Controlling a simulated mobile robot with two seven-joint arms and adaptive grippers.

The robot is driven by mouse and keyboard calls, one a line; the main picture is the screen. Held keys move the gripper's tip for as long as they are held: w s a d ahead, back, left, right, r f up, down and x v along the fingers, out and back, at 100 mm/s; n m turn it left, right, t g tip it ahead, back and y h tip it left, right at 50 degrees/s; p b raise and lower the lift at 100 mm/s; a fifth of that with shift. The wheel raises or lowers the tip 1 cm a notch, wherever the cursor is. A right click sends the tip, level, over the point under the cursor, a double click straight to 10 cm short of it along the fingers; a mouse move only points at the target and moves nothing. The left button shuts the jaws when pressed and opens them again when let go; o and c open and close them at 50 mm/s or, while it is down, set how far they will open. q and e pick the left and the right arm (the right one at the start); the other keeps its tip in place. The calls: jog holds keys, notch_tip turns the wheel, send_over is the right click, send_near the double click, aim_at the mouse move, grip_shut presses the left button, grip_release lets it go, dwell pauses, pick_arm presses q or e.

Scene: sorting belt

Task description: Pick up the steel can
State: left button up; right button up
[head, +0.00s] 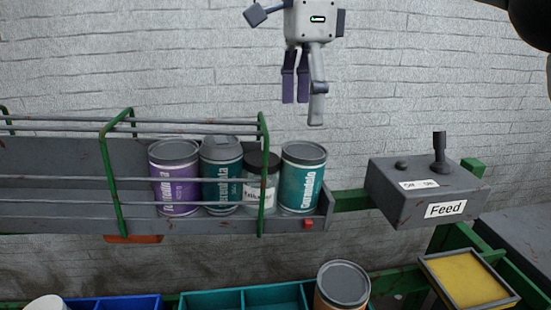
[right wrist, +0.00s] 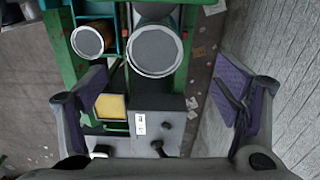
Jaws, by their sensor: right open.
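Several lidded containers stand in a row on the belt (head: 60,218) in the head view. A teal can with a grey lid (head: 302,180) stands upright at the belt's right end, outside the green guard. Left of it are a small dark-lidded jar (head: 254,193), another teal can (head: 220,172) and a purple can (head: 175,180). I cannot tell which is the steel can. My right gripper (head: 302,102) hangs open and empty, fingers down, well above the end can. In the right wrist view its fingers (right wrist: 165,98) are wide apart, with a large round grey lid (right wrist: 157,50) beyond them.
A grey Feed box (head: 425,190) with a lever stands right of the belt's end. Below are blue (head: 130,303) and teal (head: 240,298) bins, a brown can (head: 342,285) and a yellow pad (head: 466,280). Green guard rails (head: 110,170) enclose the belt.

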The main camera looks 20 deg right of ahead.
aim_at(308, 152)
jog(key=f, duration=0.1)
jog(key=s+f, duration=0.1)
jog(key=f, duration=0.2)
jog(key=shift+s+d+f, duration=0.1)
jog(key=shift+s+f, duration=0.25)
jog(key=shift+s, duration=0.05)
jog(key=f, duration=0.4)
jog(key=w+f, duration=0.1)
jog(key=f, duration=0.2)
jog(key=shift+d, duration=0.1)
jog(key=c, duration=1.2)
